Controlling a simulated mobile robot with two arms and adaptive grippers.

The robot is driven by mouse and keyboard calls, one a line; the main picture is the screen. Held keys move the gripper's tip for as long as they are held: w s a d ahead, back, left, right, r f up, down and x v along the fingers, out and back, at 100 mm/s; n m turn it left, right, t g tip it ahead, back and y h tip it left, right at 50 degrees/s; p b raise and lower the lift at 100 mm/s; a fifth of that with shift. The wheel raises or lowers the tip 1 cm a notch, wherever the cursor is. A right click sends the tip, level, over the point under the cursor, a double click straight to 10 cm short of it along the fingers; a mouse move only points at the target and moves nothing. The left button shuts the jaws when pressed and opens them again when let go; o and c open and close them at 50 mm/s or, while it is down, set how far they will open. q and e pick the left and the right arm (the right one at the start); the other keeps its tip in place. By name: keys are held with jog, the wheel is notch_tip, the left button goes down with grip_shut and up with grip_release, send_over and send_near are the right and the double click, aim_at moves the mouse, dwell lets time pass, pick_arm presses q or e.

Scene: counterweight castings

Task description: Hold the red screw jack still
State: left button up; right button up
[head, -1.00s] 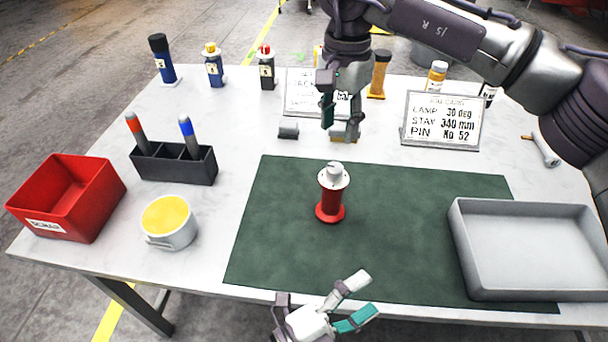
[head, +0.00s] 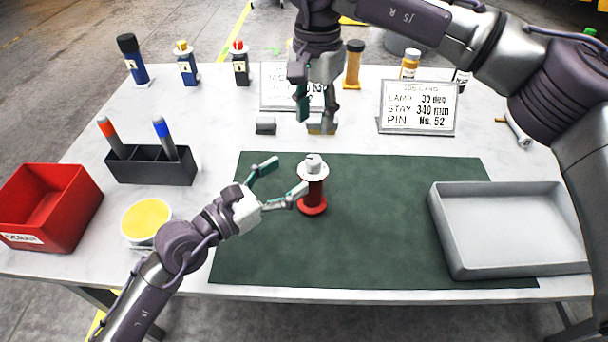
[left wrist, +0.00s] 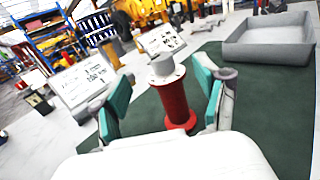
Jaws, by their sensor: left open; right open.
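The red screw jack (head: 312,190) stands upright on the dark green mat (head: 380,230), with a pale flange and grey screw head on top. My left gripper (head: 284,180) is open just to the left of the jack, its fingers pointing toward it. In the left wrist view the jack (left wrist: 174,98) shows between and beyond the two teal-padded fingertips, with no clear contact. My right gripper (head: 318,122) is open at the back of the table, its fingers pointing down near a small brass-and-grey block (head: 322,127).
A grey tray (head: 436,230) is at the right. A red bin (head: 50,220), a yellow-topped cup (head: 146,222) and a black marker holder (head: 150,168) are at the left. Signs, including a job card (head: 418,107), and several bottles stand at the back.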

aim_at(313, 180)
pick_arm(q)
notch_tip(313, 180, down, 6)
jog(key=shift+r, duration=0.2)
jog(key=shift+w+d+f, duration=0.2)
jog(key=shift+w, duration=0.05)
jog(key=shift+x, duration=3.45)
